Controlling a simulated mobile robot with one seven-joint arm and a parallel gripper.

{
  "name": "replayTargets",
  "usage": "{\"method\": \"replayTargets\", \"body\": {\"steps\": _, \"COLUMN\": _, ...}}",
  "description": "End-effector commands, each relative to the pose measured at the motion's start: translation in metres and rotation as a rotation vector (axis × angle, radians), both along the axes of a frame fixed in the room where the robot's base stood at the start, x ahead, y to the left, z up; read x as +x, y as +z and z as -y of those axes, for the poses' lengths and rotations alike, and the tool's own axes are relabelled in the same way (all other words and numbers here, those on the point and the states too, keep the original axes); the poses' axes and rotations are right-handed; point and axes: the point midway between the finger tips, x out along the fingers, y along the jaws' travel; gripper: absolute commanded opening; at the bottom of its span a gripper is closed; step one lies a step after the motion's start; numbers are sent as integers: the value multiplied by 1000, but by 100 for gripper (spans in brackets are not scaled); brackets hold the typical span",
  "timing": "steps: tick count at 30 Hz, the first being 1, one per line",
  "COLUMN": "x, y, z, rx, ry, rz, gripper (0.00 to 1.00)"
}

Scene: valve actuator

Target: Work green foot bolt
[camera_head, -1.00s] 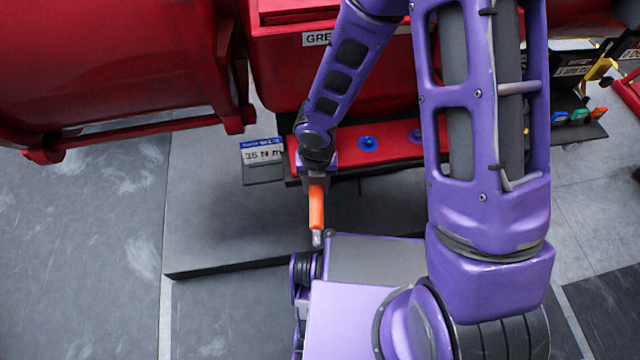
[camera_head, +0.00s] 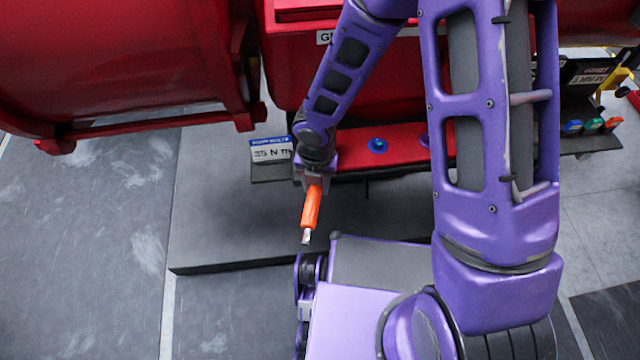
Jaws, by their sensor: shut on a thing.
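My gripper (camera_head: 312,180) is shut on an orange-handled tool (camera_head: 311,208) with a short metal tip. The tool points toward the bottom of the picture, its tip hanging above the dark grey platform. A red foot rail (camera_head: 405,143) runs behind my gripper, and a blue bolt (camera_head: 377,145) sits on it to the right of my wrist. Another bolt (camera_head: 424,140) farther right is partly covered by my arm, so its colour is hard to tell. No green foot bolt can be made out.
A large red body (camera_head: 120,60) overhangs the left side. A red box (camera_head: 285,60) stands behind my arm. Blue, green and orange items (camera_head: 592,126) sit on a rack at right. The grey platform (camera_head: 220,220) is clear left of the tool.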

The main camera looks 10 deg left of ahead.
Motion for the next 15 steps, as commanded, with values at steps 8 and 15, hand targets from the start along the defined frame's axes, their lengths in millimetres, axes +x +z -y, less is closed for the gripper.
{"method": "replayTargets", "body": {"steps": 8, "x": 2, "y": 1, "z": -9, "rx": 3, "ry": -61, "rz": 4, "gripper": 0}}
{"method": "replayTargets", "body": {"steps": 15, "x": 2, "y": 1, "z": -10, "rx": 3, "ry": -71, "rz": 4, "gripper": 0}}
